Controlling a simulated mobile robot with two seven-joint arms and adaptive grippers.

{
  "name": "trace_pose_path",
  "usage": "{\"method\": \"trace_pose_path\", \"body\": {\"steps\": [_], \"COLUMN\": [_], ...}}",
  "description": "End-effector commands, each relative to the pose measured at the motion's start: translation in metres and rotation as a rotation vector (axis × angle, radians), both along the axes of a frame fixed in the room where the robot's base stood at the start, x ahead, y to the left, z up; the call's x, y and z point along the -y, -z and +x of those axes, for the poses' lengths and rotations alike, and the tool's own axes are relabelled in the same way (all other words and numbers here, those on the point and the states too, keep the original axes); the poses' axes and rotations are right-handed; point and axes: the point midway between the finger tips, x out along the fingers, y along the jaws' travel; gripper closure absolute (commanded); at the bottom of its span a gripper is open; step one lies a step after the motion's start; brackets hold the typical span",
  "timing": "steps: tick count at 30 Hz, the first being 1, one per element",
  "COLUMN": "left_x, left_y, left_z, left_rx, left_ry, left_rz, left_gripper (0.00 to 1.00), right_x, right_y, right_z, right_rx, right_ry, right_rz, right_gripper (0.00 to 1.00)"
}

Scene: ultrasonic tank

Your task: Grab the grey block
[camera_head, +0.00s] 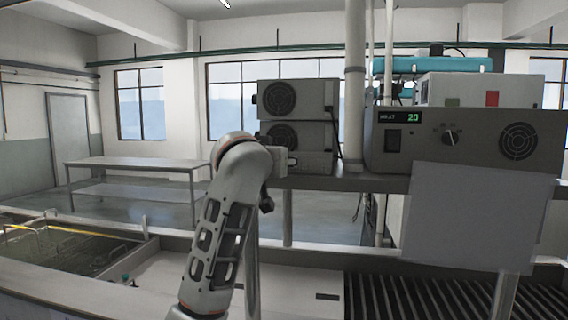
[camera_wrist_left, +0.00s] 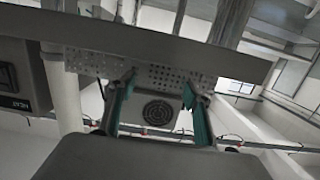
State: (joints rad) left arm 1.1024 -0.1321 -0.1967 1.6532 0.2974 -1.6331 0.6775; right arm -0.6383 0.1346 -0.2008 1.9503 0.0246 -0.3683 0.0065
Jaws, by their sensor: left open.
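Two grey box-shaped units with round fan grilles stand stacked on the raised shelf in the head view, an upper one (camera_head: 310,98) and a lower one (camera_head: 315,140). I cannot tell for sure which is the grey block. My left gripper (camera_head: 283,162) is by the lower unit, partly hidden by my own arm. In the left wrist view the gripper (camera_wrist_left: 160,86) is open, with teal-padded fingers on either side of a fan-grilled grey face (camera_wrist_left: 158,111). I cannot tell whether they touch it. My right gripper is not in view.
A control unit (camera_head: 470,139) with a green "20" display stands on the shelf at right. A vertical pipe (camera_head: 354,80) rises just right of the stacked units. A light grey panel (camera_head: 475,215) hangs below the control unit. A liquid-filled tank (camera_head: 60,250) lies at lower left.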

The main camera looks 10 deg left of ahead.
Motion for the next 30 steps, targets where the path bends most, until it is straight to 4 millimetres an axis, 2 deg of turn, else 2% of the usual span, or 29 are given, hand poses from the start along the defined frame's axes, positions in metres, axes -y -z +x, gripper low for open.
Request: {"method": "trace_pose_path", "body": {"steps": [6,13,17,23,24,29,30], "left_x": [-0.003,-0.002,-0.002,-0.002,-0.002,-0.002,-0.002], "left_y": [0.003,0.008,0.011,0.011,0.011,0.011,0.011], "left_z": [0.023,0.054,0.062,0.063,0.063,0.063,0.063], "left_rx": [-0.002,-0.001,-0.001,0.000,0.000,0.000,0.000], "left_ry": [-0.004,-0.003,-0.002,-0.001,-0.001,-0.001,-0.001], "left_rz": [0.003,0.002,0.001,0.000,0.000,0.000,0.000], "left_gripper": [0.51,0.51,0.51,0.51,0.54,0.95,0.96], "right_x": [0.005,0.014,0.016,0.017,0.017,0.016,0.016], "right_y": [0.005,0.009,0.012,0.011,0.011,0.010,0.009], "right_z": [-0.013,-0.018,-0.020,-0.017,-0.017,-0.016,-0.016], "right_rx": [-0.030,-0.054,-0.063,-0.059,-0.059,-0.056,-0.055], "right_ry": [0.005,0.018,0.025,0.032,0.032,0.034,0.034], "right_rz": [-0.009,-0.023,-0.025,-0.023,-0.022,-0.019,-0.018], "right_gripper": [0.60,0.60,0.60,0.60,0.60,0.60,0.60]}}
